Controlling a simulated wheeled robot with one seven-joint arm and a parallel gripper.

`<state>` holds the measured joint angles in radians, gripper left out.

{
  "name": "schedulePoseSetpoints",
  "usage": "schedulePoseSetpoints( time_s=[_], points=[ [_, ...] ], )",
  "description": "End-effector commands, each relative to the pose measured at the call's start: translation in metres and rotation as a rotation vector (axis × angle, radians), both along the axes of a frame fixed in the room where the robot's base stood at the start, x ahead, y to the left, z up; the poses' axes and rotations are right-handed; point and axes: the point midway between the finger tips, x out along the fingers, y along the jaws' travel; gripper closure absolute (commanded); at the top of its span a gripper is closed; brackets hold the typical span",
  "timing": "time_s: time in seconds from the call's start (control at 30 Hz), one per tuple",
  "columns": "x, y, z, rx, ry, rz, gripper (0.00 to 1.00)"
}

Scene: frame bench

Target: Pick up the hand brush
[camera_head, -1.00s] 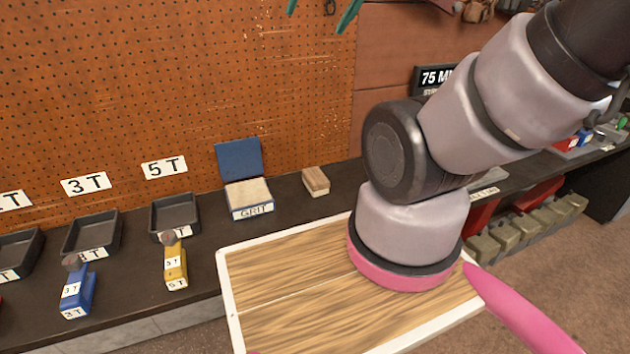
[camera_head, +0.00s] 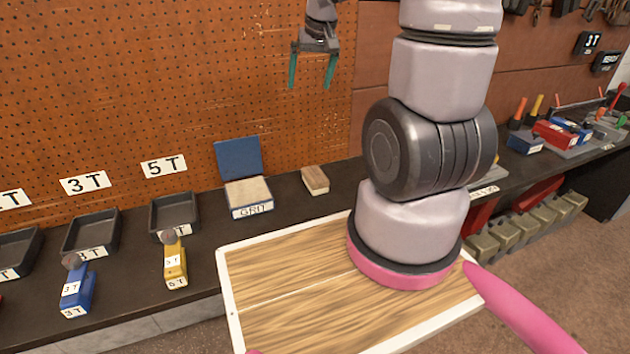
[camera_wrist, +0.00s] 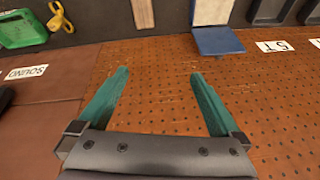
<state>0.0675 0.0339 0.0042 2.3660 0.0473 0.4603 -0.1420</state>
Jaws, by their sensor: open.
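A small block with a wooden top and pale lower part (camera_head: 315,180) lies on the dark bench against the pegboard; it looks like the hand brush, though its bristles are too small to make out. It also shows at the top edge of the wrist view (camera_wrist: 142,12), partly cut off. My gripper (camera_head: 312,82) has teal fingers that point down, spread apart and empty. It hangs well above the block, in front of the orange pegboard. In the wrist view the fingers (camera_wrist: 158,74) have only pegboard between them.
A GRIT box (camera_head: 250,196) with a raised blue lid (camera_head: 239,158) stands left of the block. Dark trays (camera_head: 175,213) and blue (camera_head: 77,292) and yellow (camera_head: 175,264) labelled blocks lie further left. A green item (camera_wrist: 22,30) and yellow tool (camera_wrist: 60,18) show in the wrist view.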

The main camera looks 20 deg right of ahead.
Motion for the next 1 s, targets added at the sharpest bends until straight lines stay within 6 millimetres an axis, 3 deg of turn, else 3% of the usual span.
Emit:
schedulePoseSetpoints(
  time_s=[0.03,0.2,0.4,0.53,1.0],
  points=[
    [0.008,-0.005,-0.025,-0.011,0.032,0.012,0.0],
    [0.028,-0.018,-0.102,-0.048,0.102,0.07,0.0],
    [0.033,-0.029,-0.182,-0.074,0.168,0.131,0.0],
    [0.031,-0.033,-0.213,-0.082,0.191,0.155,0.0],
    [0.037,-0.034,-0.274,-0.086,0.2,0.166,0.0]
  ],
)
